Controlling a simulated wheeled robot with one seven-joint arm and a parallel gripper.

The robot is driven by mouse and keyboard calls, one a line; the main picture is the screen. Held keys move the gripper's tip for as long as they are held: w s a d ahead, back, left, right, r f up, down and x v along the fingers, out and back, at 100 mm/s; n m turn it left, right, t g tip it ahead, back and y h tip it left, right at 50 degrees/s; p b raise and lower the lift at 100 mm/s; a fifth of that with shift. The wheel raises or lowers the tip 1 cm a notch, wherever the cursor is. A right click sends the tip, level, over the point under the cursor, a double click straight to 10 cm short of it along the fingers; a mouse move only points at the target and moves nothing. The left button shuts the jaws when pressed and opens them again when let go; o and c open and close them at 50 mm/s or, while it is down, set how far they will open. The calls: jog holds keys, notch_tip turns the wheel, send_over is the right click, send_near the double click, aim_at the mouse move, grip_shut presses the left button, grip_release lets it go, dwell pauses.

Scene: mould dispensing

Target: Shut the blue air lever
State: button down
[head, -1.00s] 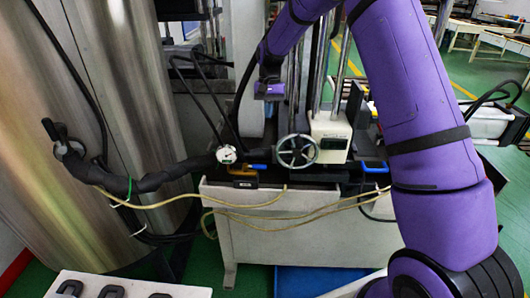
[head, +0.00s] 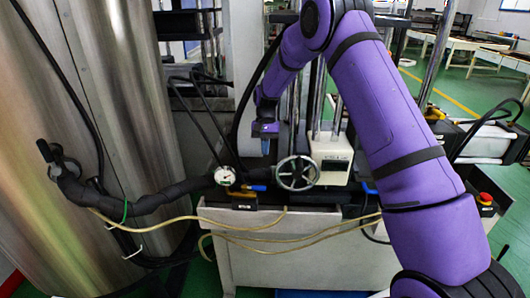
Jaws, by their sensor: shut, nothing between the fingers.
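A small blue lever (head: 259,187) sits at the machine's front, just right of the round pressure gauge (head: 225,176) and above a yellow-brown valve fitting (head: 243,195). It looks roughly level, pointing right; its exact angle is hard to read at this size. My gripper (head: 266,150) points downward above the lever, in front of the grey column. It is shut and empty, with a visible gap down to the lever. The fingertips are small and dark in this view.
A spoked handwheel (head: 297,173) stands just right of the lever, with a white box (head: 331,158) behind it. A thick black hose (head: 150,203) runs in from the left. Yellow tubing (head: 270,222) hangs across the front panel (head: 300,264). Steel tanks (head: 95,110) fill the left.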

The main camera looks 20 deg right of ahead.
aim_at(265, 189)
jog(key=s+a+f, duration=0.2)
jog(key=s+f, duration=0.3)
jog(key=f, duration=0.3)
jog(key=shift+s+a, duration=0.2)
jog(key=shift+s, duration=0.15)
jog(key=shift+s+a+m+t+y, duration=0.1)
jog(key=shift+s+m+t+y, duration=0.2)
jog(key=shift+s+m, duration=0.95)
jog(key=shift+s+a+m, duration=0.25)
jog(key=shift+s+a, duration=0.05)
jog(key=shift+s, duration=0.2)
dwell(2.4)
jog(key=v, duration=1.1)
